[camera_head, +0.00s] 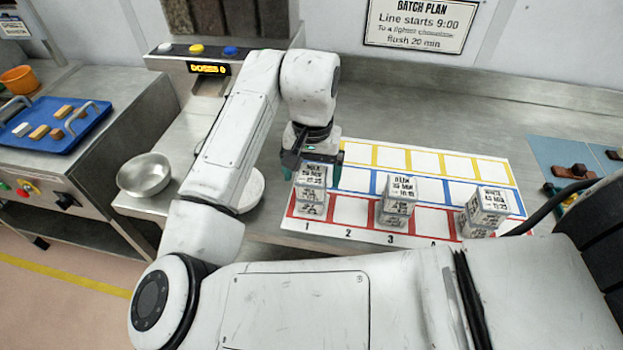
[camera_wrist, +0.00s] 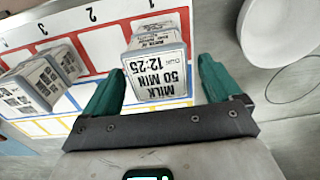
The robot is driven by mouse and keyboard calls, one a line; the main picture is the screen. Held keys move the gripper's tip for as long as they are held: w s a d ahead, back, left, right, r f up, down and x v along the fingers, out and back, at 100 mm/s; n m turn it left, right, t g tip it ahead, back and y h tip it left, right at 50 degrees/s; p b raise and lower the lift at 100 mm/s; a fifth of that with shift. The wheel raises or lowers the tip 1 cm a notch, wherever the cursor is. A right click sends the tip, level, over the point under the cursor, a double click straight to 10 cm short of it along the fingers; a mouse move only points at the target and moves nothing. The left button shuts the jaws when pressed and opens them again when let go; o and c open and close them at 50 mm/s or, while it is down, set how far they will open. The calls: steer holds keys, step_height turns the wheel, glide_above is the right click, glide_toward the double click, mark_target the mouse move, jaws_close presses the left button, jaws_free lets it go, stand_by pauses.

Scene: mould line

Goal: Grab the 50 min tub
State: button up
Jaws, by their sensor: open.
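The 50 min tub (camera_wrist: 158,62) is a small grey-white box whose label reads MILK 50 MIN 12-25 in the wrist view. It is upright in the column 1 red square of the mat, at the left in the head view (camera_head: 311,176); it seems to sit on another tub. My gripper (camera_wrist: 162,66) is open, its green fingers on either side of the tub's near end, with gaps at both sides. In the head view the gripper (camera_head: 315,170) is just behind and above the tub, partly hidden by it.
The gridded mat (camera_head: 345,180) also holds a dark-chocolate stack (camera_head: 398,200) at column 3 and a white-chocolate stack (camera_head: 485,210) farther right. A pale round dish (camera_head: 250,190) and a metal bowl (camera_head: 145,173) are to the left. The mat's back rows look clear.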

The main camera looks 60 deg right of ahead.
steer(key=shift+f, duration=0.9)
steer(key=c, duration=1.1)
